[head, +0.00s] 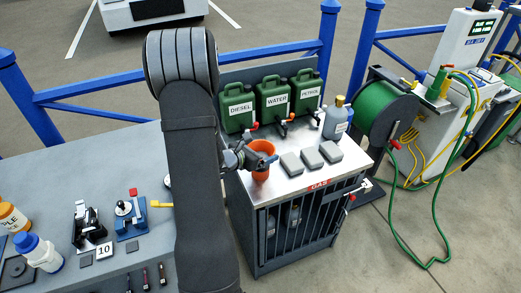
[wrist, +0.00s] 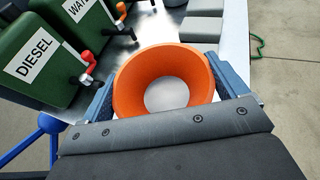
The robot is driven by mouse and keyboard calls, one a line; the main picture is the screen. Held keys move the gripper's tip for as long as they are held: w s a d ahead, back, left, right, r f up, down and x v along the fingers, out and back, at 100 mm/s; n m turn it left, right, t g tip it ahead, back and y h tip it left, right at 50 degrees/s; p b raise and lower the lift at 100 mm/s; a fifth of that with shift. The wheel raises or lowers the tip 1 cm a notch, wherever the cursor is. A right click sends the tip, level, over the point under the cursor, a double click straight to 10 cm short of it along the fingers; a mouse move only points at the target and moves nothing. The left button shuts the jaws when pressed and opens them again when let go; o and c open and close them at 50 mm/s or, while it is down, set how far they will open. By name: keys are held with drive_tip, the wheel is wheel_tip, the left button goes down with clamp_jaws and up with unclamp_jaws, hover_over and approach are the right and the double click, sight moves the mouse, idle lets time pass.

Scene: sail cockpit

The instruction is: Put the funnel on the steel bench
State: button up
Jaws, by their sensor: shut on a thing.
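The orange funnel (head: 262,149) is over the left part of the steel bench (head: 281,187), in front of the diesel can. My gripper (head: 256,162) is shut on the funnel. In the wrist view the wide orange funnel (wrist: 165,82) sits between the two blue fingers of my gripper (wrist: 164,92), its mouth facing the camera. A pale surface shows through its opening. I cannot tell whether the funnel's lower end touches the steel top.
Green cans labelled diesel (head: 237,108), water (head: 273,101) and petrol (head: 306,93) line the bench's back. Grey blocks (head: 311,158) lie right of the funnel, and a grey bottle (head: 336,119) stands behind them. A grey workbench (head: 130,262) with tools is at left.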

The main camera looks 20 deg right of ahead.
drive_tip(key=o, duration=0.8)
drive_tip(key=shift+f, duration=0.1)
drive_tip(key=v, duration=1.7)
drive_tip(key=shift+a, duration=0.2)
drive_tip(key=x, duration=1.7)
drive_tip(key=shift+d, duration=0.2)
